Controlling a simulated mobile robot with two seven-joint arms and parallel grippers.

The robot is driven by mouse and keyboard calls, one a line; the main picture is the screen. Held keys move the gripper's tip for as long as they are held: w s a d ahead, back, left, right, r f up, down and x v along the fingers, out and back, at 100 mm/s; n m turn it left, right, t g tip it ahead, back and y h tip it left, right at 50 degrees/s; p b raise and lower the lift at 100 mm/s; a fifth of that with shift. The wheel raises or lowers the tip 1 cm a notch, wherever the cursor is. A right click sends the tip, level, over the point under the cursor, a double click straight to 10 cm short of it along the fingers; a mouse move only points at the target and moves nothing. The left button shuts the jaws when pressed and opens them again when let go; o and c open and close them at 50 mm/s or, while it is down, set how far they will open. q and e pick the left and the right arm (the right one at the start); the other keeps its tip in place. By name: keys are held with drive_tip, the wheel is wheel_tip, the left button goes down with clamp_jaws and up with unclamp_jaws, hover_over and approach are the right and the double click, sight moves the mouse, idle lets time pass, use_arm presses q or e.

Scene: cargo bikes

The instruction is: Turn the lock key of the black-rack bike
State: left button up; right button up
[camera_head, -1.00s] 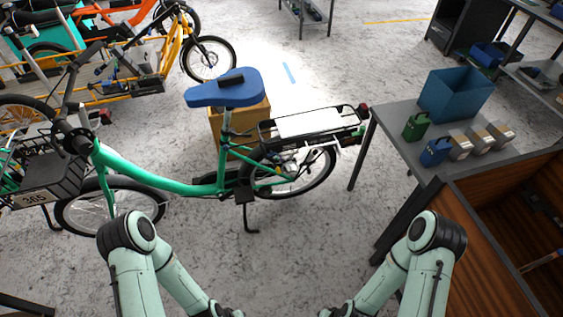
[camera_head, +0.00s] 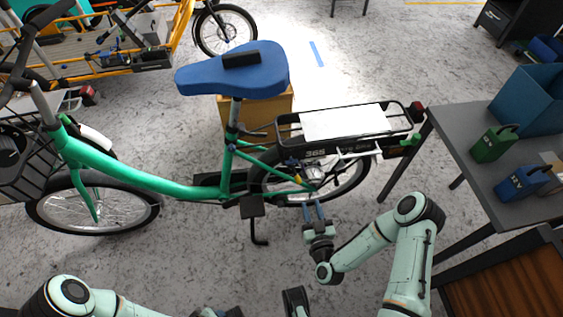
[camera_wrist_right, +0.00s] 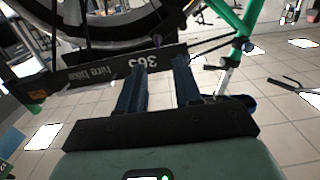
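The black-rack bike has a green frame (camera_head: 150,183), a blue saddle (camera_head: 235,75) and a black rear rack (camera_head: 398,120) carrying a white panel. Small blue and yellow parts (camera_head: 297,178) sit by the rear wheel under the rack. I cannot tell the lock key among them. My right gripper (camera_head: 314,209) is open and empty, in front of the rear wheel's lower part. In the right wrist view its fingers (camera_wrist_right: 160,82) stand apart before a black "365 hire bike" panel (camera_wrist_right: 105,82).
A grey table (camera_head: 455,128) with a green holder (camera_head: 492,144), a blue holder (camera_head: 522,182) and a blue bin (camera_head: 528,100) stands at right. A wooden box (camera_head: 278,105) is behind the saddle. A yellow cargo bike (camera_head: 180,35) is at back left.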

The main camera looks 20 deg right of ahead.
sight(302, 165)
use_arm(q)
drive_tip(key=shift+t+y, duration=0.4)
drive_tip(key=shift+t, duration=0.3)
drive_tip(key=shift+w+a+f+b, duration=0.45)
drive_tip(key=shift+w+f, duration=0.1)
drive_tip(key=shift+w, duration=0.2)
drive_tip(key=shift+w+a+f+b, duration=0.3)
drive_tip(key=shift+w+f+b, duration=0.2)
drive_tip(key=shift+w, duration=0.2)
drive_tip(key=shift+w+a+f+b, duration=0.4)
drive_tip(key=shift+w+f, duration=0.15)
drive_tip(key=shift+w, duration=0.2)
use_arm(e)
drive_tip(key=x, duration=1.4)
drive_tip(key=shift+d+r+t+h, duration=0.3)
drive_tip(key=shift+d+r, duration=0.15)
drive_tip(key=shift+r, duration=0.25)
clamp_jaws()
